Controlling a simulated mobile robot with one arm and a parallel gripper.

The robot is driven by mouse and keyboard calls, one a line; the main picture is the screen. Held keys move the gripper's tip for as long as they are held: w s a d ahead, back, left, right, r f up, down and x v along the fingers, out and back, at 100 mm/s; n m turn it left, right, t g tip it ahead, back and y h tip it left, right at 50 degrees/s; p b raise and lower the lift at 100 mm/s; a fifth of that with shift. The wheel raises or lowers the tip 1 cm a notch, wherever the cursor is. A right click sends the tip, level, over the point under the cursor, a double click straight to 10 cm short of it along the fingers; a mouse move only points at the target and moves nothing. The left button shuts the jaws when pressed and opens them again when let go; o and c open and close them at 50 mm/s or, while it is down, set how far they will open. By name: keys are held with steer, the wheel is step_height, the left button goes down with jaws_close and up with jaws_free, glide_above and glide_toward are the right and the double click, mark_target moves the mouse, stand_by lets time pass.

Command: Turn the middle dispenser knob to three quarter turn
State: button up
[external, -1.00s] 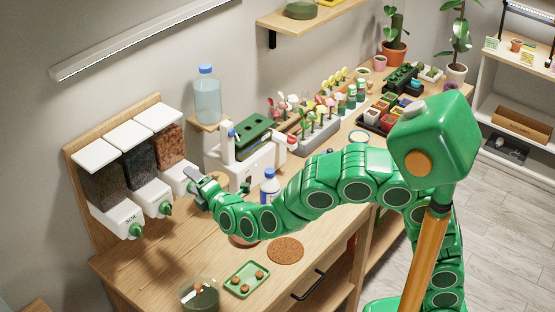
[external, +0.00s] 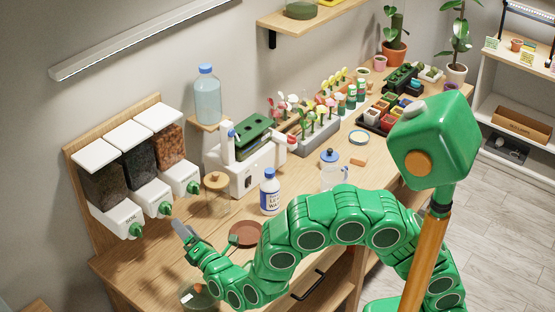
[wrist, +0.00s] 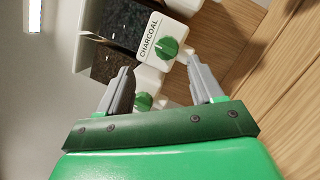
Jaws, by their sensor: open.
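The middle dispenser knob (external: 165,208) is green and sits on the white front of the middle dispenser (external: 151,192). In the wrist view the knob (wrist: 168,47) shows beside the CHARCOAL label, just beyond the fingertips. My gripper (external: 181,232) is below and in front of the dispensers in the external view. In the wrist view my gripper (wrist: 160,68) has its two grey fingers spread apart with nothing held. The left dispenser's knob (external: 136,231), beside the SOIL label, and the right dispenser's knob (external: 193,188) are both clear of it.
A lidded glass jar (external: 216,194) stands right of the dispensers. A white bottle (external: 269,191) and a brown saucer (external: 245,234) are further right. A bowl (external: 197,297) sits partly behind my arm at the front. Bare table (external: 135,265) lies below the dispensers.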

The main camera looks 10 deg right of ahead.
mark_target(170, 213)
steer(key=shift+f+x, duration=0.2)
steer(key=shift+x, duration=1.05)
steer(key=shift+f+x, duration=0.2)
steer(key=shift+x, duration=1.1)
steer(key=shift+f+x, duration=0.2)
steer(key=shift+x, duration=1.05)
steer(key=shift+w, duration=0.1)
steer(key=c, duration=1)
steer(key=shift+c, duration=0.2)
